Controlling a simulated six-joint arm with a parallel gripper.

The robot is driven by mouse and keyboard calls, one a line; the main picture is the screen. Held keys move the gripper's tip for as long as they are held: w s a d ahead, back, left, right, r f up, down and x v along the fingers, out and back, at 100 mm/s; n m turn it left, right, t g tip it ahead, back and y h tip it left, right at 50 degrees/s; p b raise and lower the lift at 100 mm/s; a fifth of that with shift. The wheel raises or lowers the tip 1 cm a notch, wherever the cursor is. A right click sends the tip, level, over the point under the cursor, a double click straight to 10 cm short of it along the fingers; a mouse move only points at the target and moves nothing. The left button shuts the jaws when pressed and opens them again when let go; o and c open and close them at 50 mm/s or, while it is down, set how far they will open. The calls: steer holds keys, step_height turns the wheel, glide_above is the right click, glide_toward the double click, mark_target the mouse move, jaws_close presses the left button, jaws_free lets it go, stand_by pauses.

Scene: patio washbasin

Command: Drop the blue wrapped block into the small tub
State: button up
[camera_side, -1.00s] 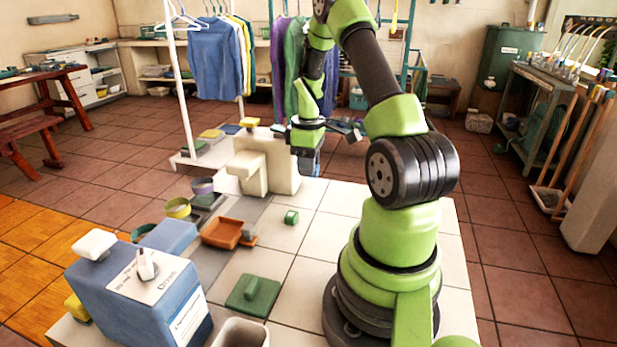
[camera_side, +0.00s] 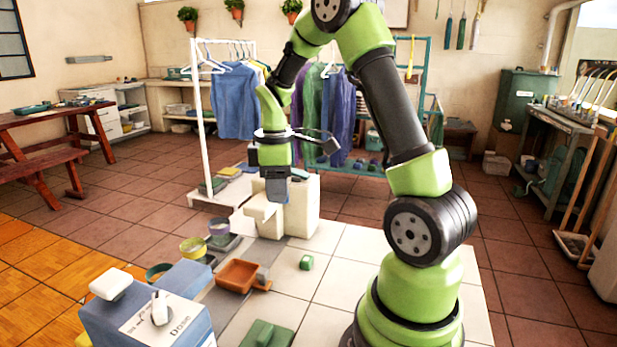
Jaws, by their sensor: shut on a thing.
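My gripper (camera_side: 276,178) points down in front of the cream block-shaped fixture (camera_side: 304,208), left of my base. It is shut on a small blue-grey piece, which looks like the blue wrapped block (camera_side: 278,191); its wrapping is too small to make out. The cream fixture stands behind it, and I cannot tell the gap between them. I cannot tell which container is the small tub.
Clear tiles lie right of the green block.

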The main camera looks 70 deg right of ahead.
steer(key=s+a+n, duration=0.1)
steer(key=a+n, duration=0.6)
steer(key=a, duration=1.2)
steer(key=s+a+n, duration=0.6)
steer(key=s+a, duration=0.2)
steer(key=a, duration=0.1)
steer(key=shift+w+d+f, duration=0.1)
steer(key=shift+f, duration=2.7)
steer(key=shift+d+f, duration=0.1)
steer(key=shift+f, duration=2.7)
steer(key=o, duration=1)
steer(key=shift+c, duration=0.2)
